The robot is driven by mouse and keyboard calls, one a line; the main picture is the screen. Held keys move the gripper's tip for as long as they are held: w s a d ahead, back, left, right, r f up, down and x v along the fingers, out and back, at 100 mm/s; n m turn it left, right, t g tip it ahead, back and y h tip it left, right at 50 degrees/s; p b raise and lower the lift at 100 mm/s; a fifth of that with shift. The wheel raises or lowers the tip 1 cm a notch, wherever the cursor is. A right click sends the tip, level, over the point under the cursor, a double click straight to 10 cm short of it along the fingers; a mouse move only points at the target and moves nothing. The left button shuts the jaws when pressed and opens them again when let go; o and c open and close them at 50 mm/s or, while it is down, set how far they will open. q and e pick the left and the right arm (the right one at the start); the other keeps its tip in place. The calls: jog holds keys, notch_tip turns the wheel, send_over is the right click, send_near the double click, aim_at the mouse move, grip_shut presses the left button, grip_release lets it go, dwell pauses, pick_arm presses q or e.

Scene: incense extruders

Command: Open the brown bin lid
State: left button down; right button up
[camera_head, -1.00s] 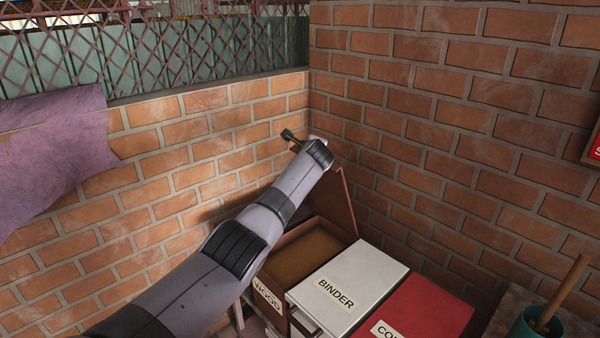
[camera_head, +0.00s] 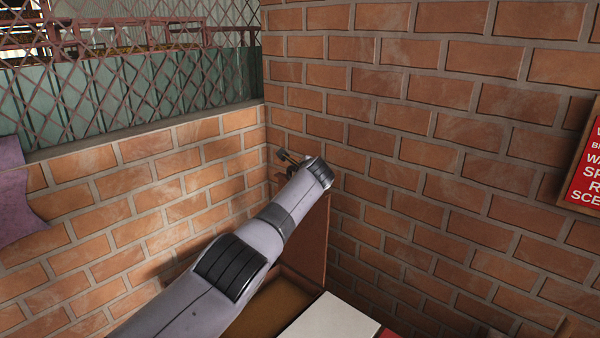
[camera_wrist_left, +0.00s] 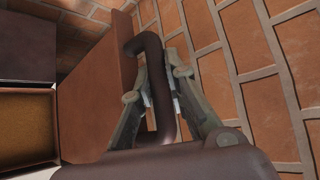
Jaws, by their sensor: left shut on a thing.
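The brown bin lid (camera_head: 314,240) stands raised, close to upright, near the brick corner. In the left wrist view the brown lid (camera_wrist_left: 92,85) shows as a flat panel with a dark bent bar handle (camera_wrist_left: 160,110). My left gripper (camera_wrist_left: 158,68) is shut on this handle, one finger on each side. In the head view my left arm crosses in front, and its gripper (camera_head: 286,157) is mostly hidden behind the wrist. The brown bin (camera_head: 272,306) is uncovered, with brown material inside. My right gripper is not in view.
A white bin lid (camera_head: 330,320) lies closed to the right of the brown bin. A sliver of red lid (camera_head: 389,333) shows beyond it. Brick walls (camera_head: 400,150) close in behind and at the side. A red sign (camera_head: 585,170) hangs at the right.

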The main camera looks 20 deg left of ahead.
pick_arm(q)
jog(key=shift+s+r, duration=0.1)
jog(key=c, duration=2)
grip_release()
jog(key=o, duration=0.4)
jog(key=shift+o, duration=0.2)
jog(key=shift+s, duration=0.1)
jog(key=shift+s+d+r, duration=0.1)
jog(key=shift+s+d, duration=0.1)
jog(key=shift+s, duration=0.1)
jog(key=v, duration=1.1)
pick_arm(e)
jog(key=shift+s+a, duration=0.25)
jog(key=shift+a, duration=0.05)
pick_arm(q)
jog(key=shift+r, duration=0.1)
